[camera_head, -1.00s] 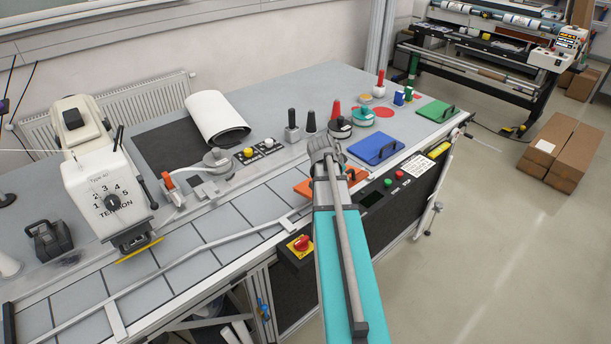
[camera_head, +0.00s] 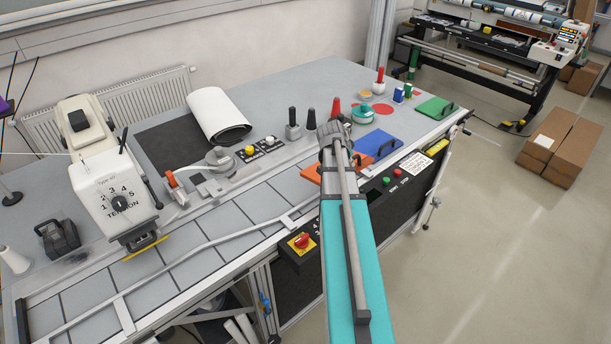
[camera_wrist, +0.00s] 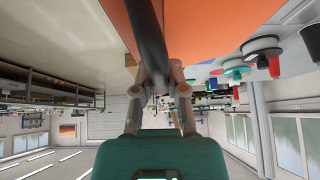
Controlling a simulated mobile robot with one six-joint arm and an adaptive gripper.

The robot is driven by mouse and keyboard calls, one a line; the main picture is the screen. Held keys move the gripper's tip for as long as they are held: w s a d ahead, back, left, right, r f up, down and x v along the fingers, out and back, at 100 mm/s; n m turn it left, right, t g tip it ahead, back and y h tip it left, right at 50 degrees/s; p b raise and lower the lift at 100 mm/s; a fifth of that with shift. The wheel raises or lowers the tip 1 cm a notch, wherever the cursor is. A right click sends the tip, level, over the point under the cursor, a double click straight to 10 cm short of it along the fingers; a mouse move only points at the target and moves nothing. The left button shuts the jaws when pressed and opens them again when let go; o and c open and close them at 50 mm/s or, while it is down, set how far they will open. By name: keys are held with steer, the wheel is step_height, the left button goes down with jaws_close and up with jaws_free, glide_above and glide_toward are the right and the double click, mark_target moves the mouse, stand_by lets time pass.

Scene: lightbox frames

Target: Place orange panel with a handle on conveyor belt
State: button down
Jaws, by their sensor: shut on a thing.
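The orange panel (camera_head: 312,174) shows on both sides of my arm in the head view, which hides its middle. In the wrist view the orange panel (camera_wrist: 205,30) fills the upper part, with its black handle (camera_wrist: 146,35) running down between my fingers. My gripper (camera_wrist: 160,88) is shut on this handle. The fingertips are hidden behind my wrist in the head view. The conveyor belt (camera_head: 192,235), a row of grey segments along the table's front, lies to the left of the panel. I cannot tell the exact gap under the panel.
A blue panel (camera_head: 378,143) and a green panel (camera_head: 434,107) lie on the table to the right. Several knobs stand behind my gripper. A thin rail runs along the belt. A white tension unit (camera_head: 112,190) stands at the left. A red switch (camera_head: 302,241) is on the front.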

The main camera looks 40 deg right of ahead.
steer(key=shift+f+b, duration=2.45)
steer(key=shift+f, duration=0.15)
steer(key=shift+s, duration=0.15)
